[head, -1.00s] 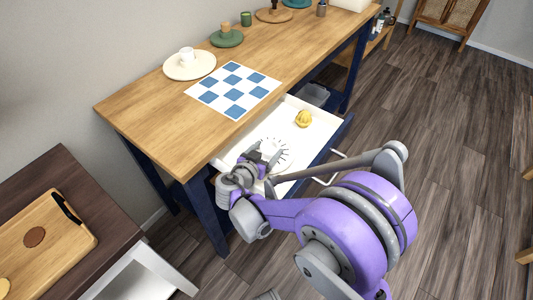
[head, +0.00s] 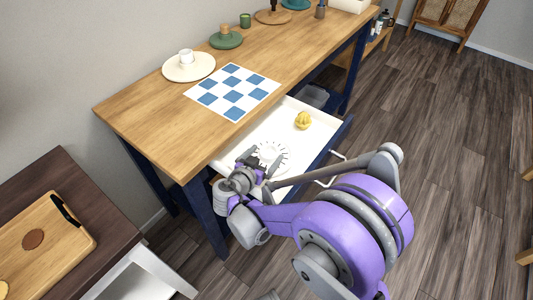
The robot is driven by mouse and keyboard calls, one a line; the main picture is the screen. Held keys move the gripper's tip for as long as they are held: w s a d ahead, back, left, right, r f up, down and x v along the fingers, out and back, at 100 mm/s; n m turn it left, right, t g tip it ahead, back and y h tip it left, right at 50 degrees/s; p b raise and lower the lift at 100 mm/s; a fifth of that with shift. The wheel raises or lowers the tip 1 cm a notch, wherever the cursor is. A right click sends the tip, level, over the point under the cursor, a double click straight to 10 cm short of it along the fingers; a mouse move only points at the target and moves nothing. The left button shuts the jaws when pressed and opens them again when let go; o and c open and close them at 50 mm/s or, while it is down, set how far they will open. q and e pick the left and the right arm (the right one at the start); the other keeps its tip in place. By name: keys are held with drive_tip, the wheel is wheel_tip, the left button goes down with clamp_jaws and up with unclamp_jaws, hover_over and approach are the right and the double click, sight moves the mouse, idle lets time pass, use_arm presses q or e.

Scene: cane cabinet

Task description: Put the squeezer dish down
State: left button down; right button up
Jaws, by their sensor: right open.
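The squeezer dish (head: 272,154) is white with a ridged, spiky-looking round form. It sits in the open white drawer (head: 296,143) of the wooden table, towards the drawer's left end. My right gripper (head: 256,163) is open at the left side of the dish, with its fingers close to the dish's edge. I cannot tell whether a finger still touches it. The arm hides part of the drawer's front left. My left gripper is out of view.
A yellow object (head: 303,120) lies in the drawer's far part. The wooden tabletop (head: 150,110) holds a blue-and-white checkered mat (head: 233,92), a cream plate with a white cup (head: 188,66) and a green dish (head: 226,40). A cutting board (head: 45,245) lies at lower left.

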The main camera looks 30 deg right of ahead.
drive_tip(key=p+v, duration=0.1)
drive_tip(key=v, duration=1)
